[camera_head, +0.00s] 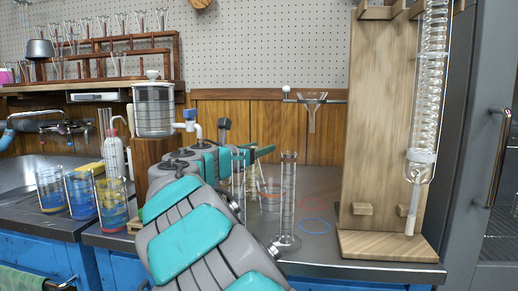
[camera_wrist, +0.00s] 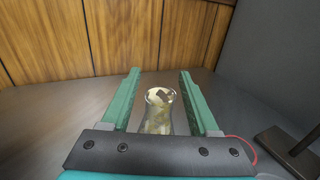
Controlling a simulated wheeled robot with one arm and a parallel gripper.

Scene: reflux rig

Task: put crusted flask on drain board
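A glass flask (camera_wrist: 158,112) with pale yellowish and brown crust inside stands on the grey worktop in the wrist view. My gripper (camera_wrist: 159,73) is open, with one green finger on each side of the flask and a visible gap on both sides. The flask's lower part is hidden behind the gripper's front bar. In the head view, my arm covers much of the worktop, and I cannot pick out the crusted flask clearly. A steel sink (camera_head: 25,178) with a surface beside it is at the left; I cannot tell which part is the drain board.
Tall glass cylinders (camera_head: 287,205) stand close right of my arm. A wooden stand (camera_head: 375,120) with a glass condenser (camera_head: 428,90) is further right. Several beakers with coloured contents (camera_head: 82,192) stand at the left. A dark stand base (camera_wrist: 290,150) is at the wrist view's right.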

